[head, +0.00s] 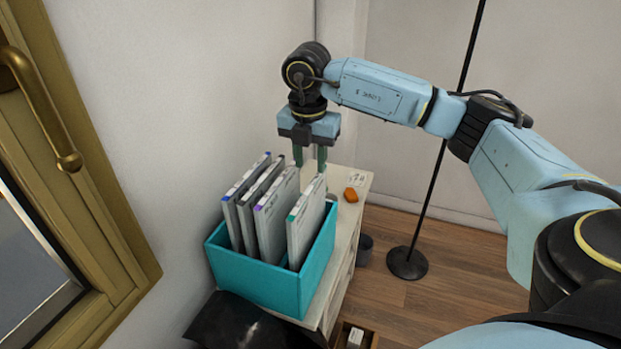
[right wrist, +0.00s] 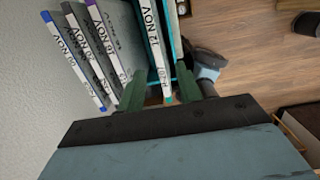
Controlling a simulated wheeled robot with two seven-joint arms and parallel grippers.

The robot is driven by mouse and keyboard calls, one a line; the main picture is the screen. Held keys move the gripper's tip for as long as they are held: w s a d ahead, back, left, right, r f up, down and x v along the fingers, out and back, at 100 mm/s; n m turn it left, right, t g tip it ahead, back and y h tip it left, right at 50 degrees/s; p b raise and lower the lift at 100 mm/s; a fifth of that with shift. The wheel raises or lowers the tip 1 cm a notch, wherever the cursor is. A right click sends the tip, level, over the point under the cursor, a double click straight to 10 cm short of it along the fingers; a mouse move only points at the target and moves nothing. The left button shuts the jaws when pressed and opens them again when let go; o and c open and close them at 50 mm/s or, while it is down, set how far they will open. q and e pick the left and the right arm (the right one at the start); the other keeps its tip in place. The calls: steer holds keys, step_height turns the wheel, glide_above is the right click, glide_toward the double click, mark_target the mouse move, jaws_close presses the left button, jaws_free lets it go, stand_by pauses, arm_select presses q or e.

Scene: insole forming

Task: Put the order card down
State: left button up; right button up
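Several upright grey-white cards or folders stand in a teal box (head: 262,284). In the right wrist view their spines carry dates; the one marked 12 NOV (right wrist: 152,38) has a teal tab. I cannot tell whether one of these is the order card. A small white piece with dark print (head: 357,181) lies on the cabinet top behind the box. My right gripper (head: 309,160) points down at the box's far end, fingers apart. In the right wrist view its fingers (right wrist: 159,72) lie either side of the 12 NOV spine, with gaps. My left gripper is not in view.
The box stands on a pale cabinet (head: 349,216) against the wall. An orange object (head: 351,195) lies on its top. A thin black pole on a round base (head: 407,263) stands to the right. A brass-coloured frame with a handle (head: 70,160) is at left.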

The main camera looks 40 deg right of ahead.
steer(key=shift+s+a+r, duration=0.1)
steer(key=shift+r, duration=1.1)
steer(key=shift+a+r, duration=0.1)
steer(key=shift+r, duration=1.05)
